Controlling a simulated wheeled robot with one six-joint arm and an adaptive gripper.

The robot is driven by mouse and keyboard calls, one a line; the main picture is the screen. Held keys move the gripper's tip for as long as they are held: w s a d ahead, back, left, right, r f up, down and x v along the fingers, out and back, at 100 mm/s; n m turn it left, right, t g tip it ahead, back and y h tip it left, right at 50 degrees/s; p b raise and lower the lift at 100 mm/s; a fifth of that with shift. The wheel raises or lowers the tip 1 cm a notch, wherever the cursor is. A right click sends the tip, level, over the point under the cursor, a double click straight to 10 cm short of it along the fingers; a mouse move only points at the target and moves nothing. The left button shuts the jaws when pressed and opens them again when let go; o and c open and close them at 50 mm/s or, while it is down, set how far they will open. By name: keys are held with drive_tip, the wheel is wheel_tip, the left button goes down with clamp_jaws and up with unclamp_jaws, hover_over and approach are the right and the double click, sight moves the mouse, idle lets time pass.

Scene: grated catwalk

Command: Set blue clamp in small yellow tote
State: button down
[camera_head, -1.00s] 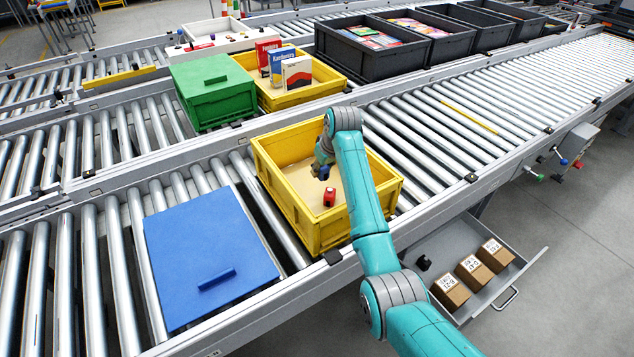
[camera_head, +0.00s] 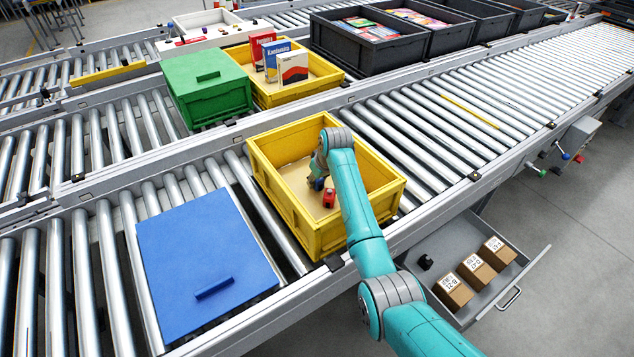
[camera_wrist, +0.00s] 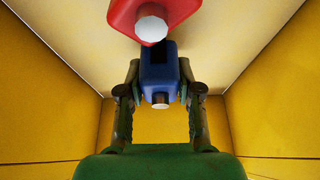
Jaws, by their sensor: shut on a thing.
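The blue clamp (camera_wrist: 159,76) is held between the two fingers of my gripper (camera_wrist: 159,84) in the wrist view. In the head view it is a small dark blue piece (camera_head: 318,183) low inside the near yellow tote (camera_head: 342,238). My gripper is down inside this tote, partly hidden by my own arm. A red object with a white round end (camera_wrist: 150,26) lies just beyond the clamp in the wrist view. It shows beside the clamp in the head view (camera_head: 329,199). I cannot tell whether the clamp touches the tote floor or the red object.
A blue lid or panel (camera_head: 200,255) lies left of the tote on the rollers. A green bin (camera_head: 208,92) and a farther yellow tote with books (camera_head: 318,90) stand behind. An open drawer with small boxes (camera_head: 477,272) is at lower right.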

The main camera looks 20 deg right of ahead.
drive_tip(key=shift+f, duration=0.65)
drive_tip(key=c, duration=0.8)
unclamp_jaws()
drive_tip(key=shift+f, duration=0.1)
drive_tip(key=shift+o, duration=0.2)
drive_tip(key=v, duration=1.2)
